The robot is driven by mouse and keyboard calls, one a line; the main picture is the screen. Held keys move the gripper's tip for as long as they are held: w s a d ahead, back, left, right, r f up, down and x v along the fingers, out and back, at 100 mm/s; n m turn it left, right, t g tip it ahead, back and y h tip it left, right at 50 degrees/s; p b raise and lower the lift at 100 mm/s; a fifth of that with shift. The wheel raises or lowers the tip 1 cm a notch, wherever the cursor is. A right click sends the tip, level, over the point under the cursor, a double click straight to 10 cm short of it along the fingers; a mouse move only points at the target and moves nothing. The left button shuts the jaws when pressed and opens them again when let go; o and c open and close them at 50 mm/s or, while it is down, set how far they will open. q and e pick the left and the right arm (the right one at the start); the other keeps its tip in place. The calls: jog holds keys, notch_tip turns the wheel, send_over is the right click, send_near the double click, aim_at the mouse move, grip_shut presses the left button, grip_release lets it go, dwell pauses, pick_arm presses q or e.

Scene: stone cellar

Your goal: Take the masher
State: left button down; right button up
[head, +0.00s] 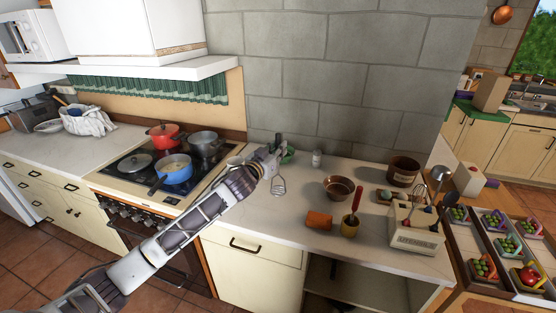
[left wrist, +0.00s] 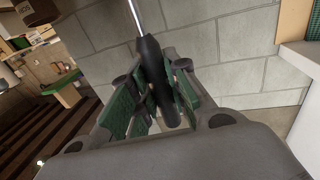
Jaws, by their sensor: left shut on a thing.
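The masher (head: 279,186) hangs with its wire head downward in the head view, just in front of the stone wall and above the counter. My left gripper (head: 276,150) is shut on its handle. In the left wrist view the masher's black handle (left wrist: 156,80) sits between the green-padded fingers of my left gripper (left wrist: 152,100), and its metal shaft runs up out of the frame. Whether the wire head touches the counter is hard to tell. My right gripper is not in view.
The stove holds a blue pan (head: 174,170), a red pot (head: 164,136) and a grey pot (head: 204,144). The counter's front middle is clear.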

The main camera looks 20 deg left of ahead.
pick_arm(q)
jog(key=shift+r, duration=1.05)
jog(key=shift+s+f, duration=0.1)
